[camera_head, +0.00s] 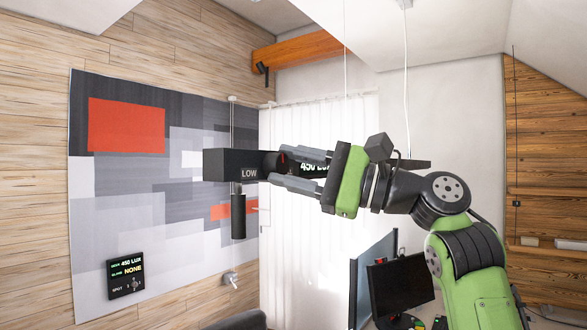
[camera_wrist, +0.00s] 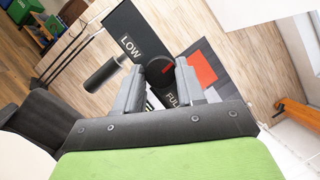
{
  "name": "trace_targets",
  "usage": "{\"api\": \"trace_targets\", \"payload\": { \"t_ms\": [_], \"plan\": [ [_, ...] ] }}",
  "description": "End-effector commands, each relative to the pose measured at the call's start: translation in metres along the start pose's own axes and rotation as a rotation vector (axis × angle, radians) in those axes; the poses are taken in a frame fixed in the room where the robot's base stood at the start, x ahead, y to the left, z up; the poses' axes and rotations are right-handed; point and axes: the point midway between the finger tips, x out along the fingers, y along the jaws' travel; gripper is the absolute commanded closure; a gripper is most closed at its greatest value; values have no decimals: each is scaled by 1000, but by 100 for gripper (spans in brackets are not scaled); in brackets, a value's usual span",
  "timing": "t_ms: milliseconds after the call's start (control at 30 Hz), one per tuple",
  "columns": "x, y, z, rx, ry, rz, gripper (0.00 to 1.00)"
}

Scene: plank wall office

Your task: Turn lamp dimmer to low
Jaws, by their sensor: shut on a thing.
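The lamp dimmer is a black box (camera_head: 229,164) hanging in front of the wall panel, marked LOW on its near face. In the wrist view the box (camera_wrist: 122,27) shows LOW at one end and FULL near the other. Its round black knob (camera_wrist: 160,71) has a red mark, which lies toward the right of its face in that view. My gripper (camera_wrist: 161,70) has its two grey fingers on either side of the knob and is shut on it. In the head view my gripper (camera_head: 277,168) partly hides the knob and the box's right end.
A black cylinder (camera_head: 238,216) hangs below the box on a thin rod. A small display (camera_head: 126,276) on the wall panel reads 450 LUX and NONE. Monitors (camera_head: 400,285) stand on a desk below my arm. A white curtain (camera_head: 320,225) hangs behind.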

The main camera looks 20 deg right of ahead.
Motion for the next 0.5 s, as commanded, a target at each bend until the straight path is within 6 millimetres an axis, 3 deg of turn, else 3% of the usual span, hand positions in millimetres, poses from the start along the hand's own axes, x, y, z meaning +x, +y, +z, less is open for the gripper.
{"api": "trace_targets", "payload": {
  "t_ms": [500],
  "plan": [
    [-2,0,4,-98,-7,29,92]
  ]
}}
